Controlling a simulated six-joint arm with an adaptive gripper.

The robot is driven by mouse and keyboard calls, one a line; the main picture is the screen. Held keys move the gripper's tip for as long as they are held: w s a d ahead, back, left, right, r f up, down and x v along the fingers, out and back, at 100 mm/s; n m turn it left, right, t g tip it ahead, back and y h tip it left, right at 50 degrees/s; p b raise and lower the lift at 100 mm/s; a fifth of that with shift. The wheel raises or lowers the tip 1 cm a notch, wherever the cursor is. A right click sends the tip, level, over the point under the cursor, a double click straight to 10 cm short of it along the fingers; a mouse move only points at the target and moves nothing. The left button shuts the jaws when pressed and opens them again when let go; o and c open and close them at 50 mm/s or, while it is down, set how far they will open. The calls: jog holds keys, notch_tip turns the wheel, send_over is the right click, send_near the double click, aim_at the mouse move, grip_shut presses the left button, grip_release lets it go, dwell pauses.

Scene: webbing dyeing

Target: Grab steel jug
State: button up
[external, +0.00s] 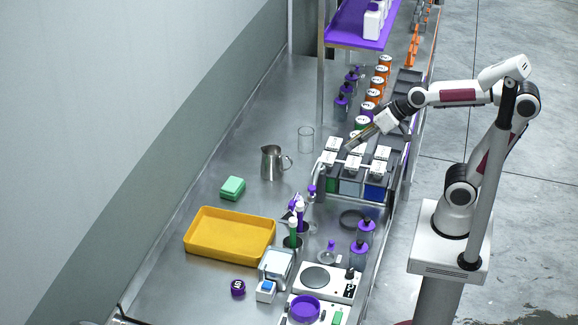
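The steel jug (272,163) stands upright on the steel table, left of the middle of the external view, with its handle on the right side. My gripper (353,145) is to the right of the jug and apart from it, over the rack of dye containers (350,184) and angled down to the left. It is too small to tell whether its fingers are open or shut. Nothing hides the jug.
A clear glass beaker (306,139) stands between the jug and my gripper, slightly farther back. A green sponge (232,188) and a yellow tray (230,236) are in front of the jug. The table (235,140) is bare behind and left of the jug.

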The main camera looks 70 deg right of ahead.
jog(key=w+a+r+m+t, duration=0.1)
jog(key=w+r+m+t, duration=0.2)
jog(key=w, duration=0.8)
jog(key=w+a+r+m+t, duration=0.15)
jog(key=w+r, duration=0.35)
jog(key=w, duration=0.6)
jog(key=w+d+f+m+t+h, duration=0.1)
jog(key=w+d+m+h, duration=0.25)
jog(key=w, duration=0.25)
jog(key=w+d+f+m+t+h, duration=0.1)
jog(key=w+d+m+h, duration=0.1)
jog(key=w+m+h, duration=0.3)
jog(key=m+g+h, duration=0.7)
jog(key=m+g, duration=0.1)
jog(key=g, duration=0.2)
send_over(276, 163)
jog(key=w+a, duration=0.2)
jog(key=a, duration=0.2)
notch_tip(276, 163, down, 23)
jog(key=s+f+g, duration=0.1)
jog(key=s+f, duration=0.1)
jog(key=s+f+m+g, duration=0.1)
jog(key=s+f+g, duration=0.1)
jog(key=f, duration=0.1)
jog(key=s+a+f+m+g+h, duration=0.1)
jog(key=s+f+g, duration=0.1)
jog(key=f, duration=0.1)
jog(key=shift+s+f, duration=0.1)
jog(key=shift+s, duration=0.1)
